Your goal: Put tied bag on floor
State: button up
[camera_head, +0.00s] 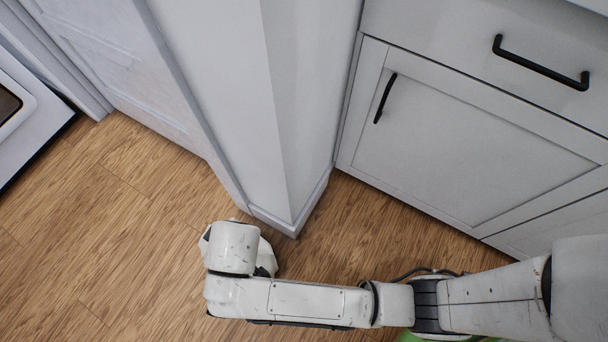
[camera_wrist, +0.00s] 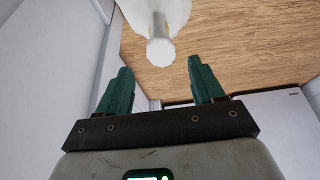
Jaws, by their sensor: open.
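My gripper (camera_wrist: 158,65) is open in the wrist view, with its two green fingers spread apart and nothing held between them. A white shape with a narrow neck and rounded end (camera_wrist: 160,50) comes in from the top edge there. It looks like the tied bag, and most of it is cut off by the frame. Its rounded end lies by the gap between the fingertips; I cannot tell its distance. The wood floor (camera_head: 100,230) is bare where it shows in the head view. No bag can be made out there, and my fingers are hidden by my wrist.
A white wall corner (camera_head: 285,140) juts out just beyond my wrist. White cabinets (camera_head: 470,140) with black handles stand at right. A white door (camera_head: 120,60) is at upper left, and part of a white appliance (camera_head: 35,125) is at the left edge. Floor at left is clear.

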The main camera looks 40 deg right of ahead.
jog(key=s+d+r+m+g, duration=0.1)
jog(key=s+d, duration=0.4)
jog(key=d, duration=0.4)
jog(key=s+d+r+m+g+h, duration=0.1)
jog(key=s+d, duration=0.4)
jog(key=d, duration=0.4)
jog(key=s+d+m+g, duration=0.1)
jog(key=s+d, duration=0.5)
jog(key=d, duration=0.3)
jog(key=shift+d+r+m, duration=0.25)
jog(key=shift+r+m, duration=0.05)
jog(key=shift+r, duration=0.1)
